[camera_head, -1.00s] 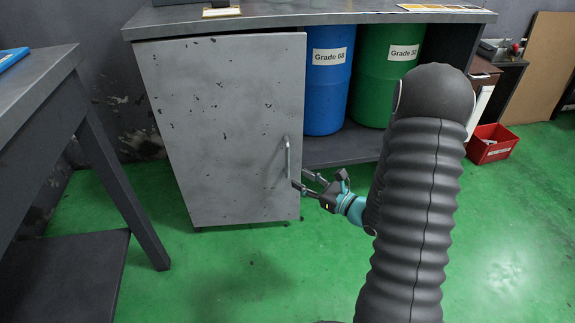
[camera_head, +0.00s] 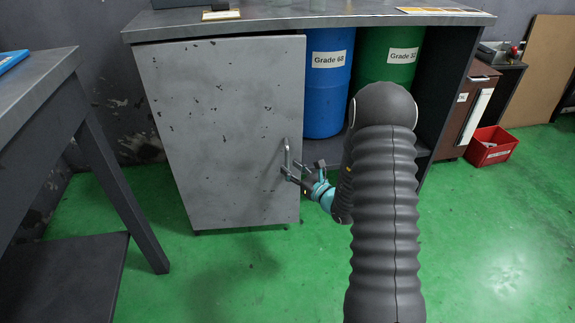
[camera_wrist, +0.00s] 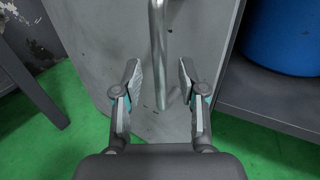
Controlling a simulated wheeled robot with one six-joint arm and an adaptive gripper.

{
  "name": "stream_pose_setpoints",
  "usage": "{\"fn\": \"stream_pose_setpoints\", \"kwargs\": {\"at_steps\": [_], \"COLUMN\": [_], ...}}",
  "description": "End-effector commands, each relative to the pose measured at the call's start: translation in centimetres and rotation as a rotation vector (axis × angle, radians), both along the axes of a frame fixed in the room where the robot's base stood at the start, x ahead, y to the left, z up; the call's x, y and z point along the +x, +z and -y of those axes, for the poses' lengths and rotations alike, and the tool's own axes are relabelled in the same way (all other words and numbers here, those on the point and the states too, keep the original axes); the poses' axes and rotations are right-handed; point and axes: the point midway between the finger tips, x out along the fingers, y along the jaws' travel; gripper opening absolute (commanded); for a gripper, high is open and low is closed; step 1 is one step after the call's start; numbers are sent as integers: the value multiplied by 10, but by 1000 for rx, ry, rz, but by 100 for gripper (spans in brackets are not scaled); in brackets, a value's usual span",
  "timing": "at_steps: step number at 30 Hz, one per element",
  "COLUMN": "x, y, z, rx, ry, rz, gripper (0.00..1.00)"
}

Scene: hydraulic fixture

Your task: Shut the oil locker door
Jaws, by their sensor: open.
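The locker door (camera_head: 222,130) is a scuffed grey panel, covering the left part of the locker (camera_head: 450,110); the right part stands uncovered. Its vertical bar handle (camera_head: 286,156) is near the door's right edge. My gripper (camera_head: 290,173) is at the handle's lower end. In the wrist view my gripper (camera_wrist: 160,80) is open, with one finger on each side of the handle (camera_wrist: 158,50). The bar lies between the fingers, apart from both pads as far as I can see. My arm hides part of the locker's opening.
A blue drum (camera_head: 326,85) and a green drum (camera_head: 392,60) stand inside the locker. A red bin (camera_head: 490,146) sits on the floor at right. A dark table (camera_head: 40,85) stands close on the left. The green floor before the door is clear.

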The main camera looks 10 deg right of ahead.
Motion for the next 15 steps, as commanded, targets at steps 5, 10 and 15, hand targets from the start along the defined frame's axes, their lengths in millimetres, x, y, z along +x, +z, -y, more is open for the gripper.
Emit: {"fn": "stream_pose_setpoints", "kwargs": {"at_steps": [5, 10, 15], "x": [17, 23, 24], "y": [0, 0, 0], "z": [-10, -13, -13], "rx": [-2, 0, 0], "ry": [2, 0, 0], "rz": [1, 0, 0], "gripper": [41, 41, 41]}}
